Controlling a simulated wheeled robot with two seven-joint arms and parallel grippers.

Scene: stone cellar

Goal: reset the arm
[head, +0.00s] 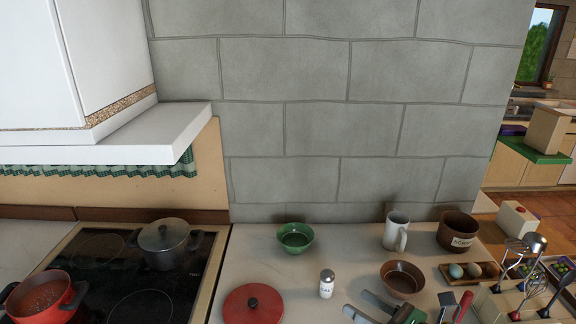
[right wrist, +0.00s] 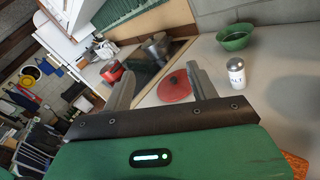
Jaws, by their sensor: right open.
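My right gripper (head: 358,302) shows at the bottom of the head view, its two grey fingers apart and its green body behind them. In the right wrist view the fingers (right wrist: 160,72) stand apart with nothing held between them. Beyond them lies a red lid (right wrist: 174,86) with a dark knob; it also shows in the head view (head: 252,306), left of the gripper. A white salt shaker (head: 327,284) stands upright on the counter, just left of the fingertips. My left gripper is in neither view.
A green bowl (head: 296,237), brown bowl (head: 402,279), white mug (head: 396,231) and brown pot (head: 457,231) stand on the counter. A grey pot (head: 167,246) and red pot (head: 45,300) are on the stove at left. Utensils and an egg tray (head: 450,278) crowd the right.

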